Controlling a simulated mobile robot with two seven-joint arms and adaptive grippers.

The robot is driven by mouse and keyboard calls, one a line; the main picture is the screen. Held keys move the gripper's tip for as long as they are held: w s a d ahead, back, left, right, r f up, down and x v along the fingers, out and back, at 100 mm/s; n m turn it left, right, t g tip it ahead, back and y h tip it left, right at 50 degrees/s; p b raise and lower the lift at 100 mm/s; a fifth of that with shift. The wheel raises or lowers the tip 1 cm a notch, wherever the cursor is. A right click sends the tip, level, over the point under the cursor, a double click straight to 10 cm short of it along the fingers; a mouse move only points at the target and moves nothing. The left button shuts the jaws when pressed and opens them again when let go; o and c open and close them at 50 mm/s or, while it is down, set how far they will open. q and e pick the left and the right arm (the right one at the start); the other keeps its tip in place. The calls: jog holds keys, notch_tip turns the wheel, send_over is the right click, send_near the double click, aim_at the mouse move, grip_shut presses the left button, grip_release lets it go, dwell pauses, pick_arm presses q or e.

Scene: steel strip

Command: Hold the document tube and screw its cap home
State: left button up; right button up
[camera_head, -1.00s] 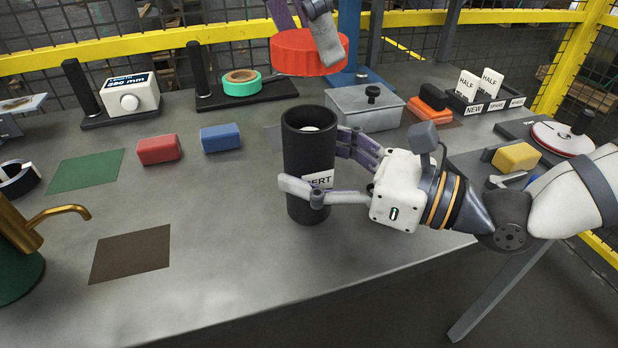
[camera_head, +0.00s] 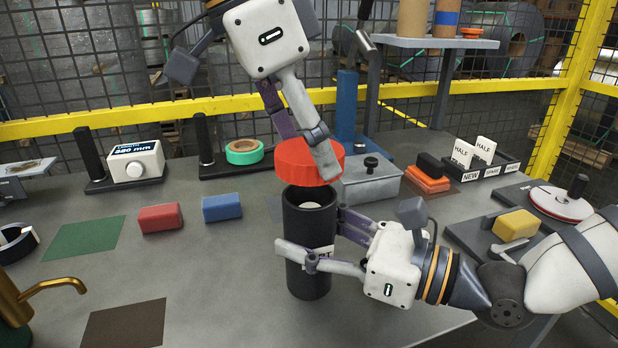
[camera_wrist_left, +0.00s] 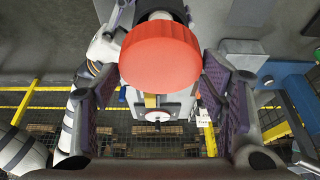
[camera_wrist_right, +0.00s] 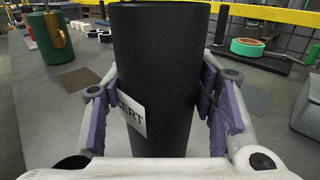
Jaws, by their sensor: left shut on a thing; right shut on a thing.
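The black document tube (camera_head: 309,225) stands upright on the grey table, a pale round thing showing inside its mouth. My right gripper (camera_head: 308,252) is shut on the tube's body from the right; the right wrist view shows its fingers on both sides of the tube (camera_wrist_right: 160,70), beside a white label. The red cap (camera_head: 300,163) is held by my left gripper (camera_head: 305,148) above the tube's mouth, near its rim. The cap (camera_wrist_left: 160,55) also shows between the fingers in the left wrist view, hiding much of the tube.
A grey lidded box (camera_head: 365,184) stands close behind the tube to the right. Red (camera_head: 160,217) and blue (camera_head: 222,207) blocks lie to the left. A brass-spouted green can (camera_head: 15,310) is at the front left. The table left of the tube is mostly free.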

aim_at(310, 242)
pick_arm(q)
jog(key=shift+f, duration=0.9)
jog(key=shift+f, duration=0.9)
jog(key=shift+f, duration=0.6)
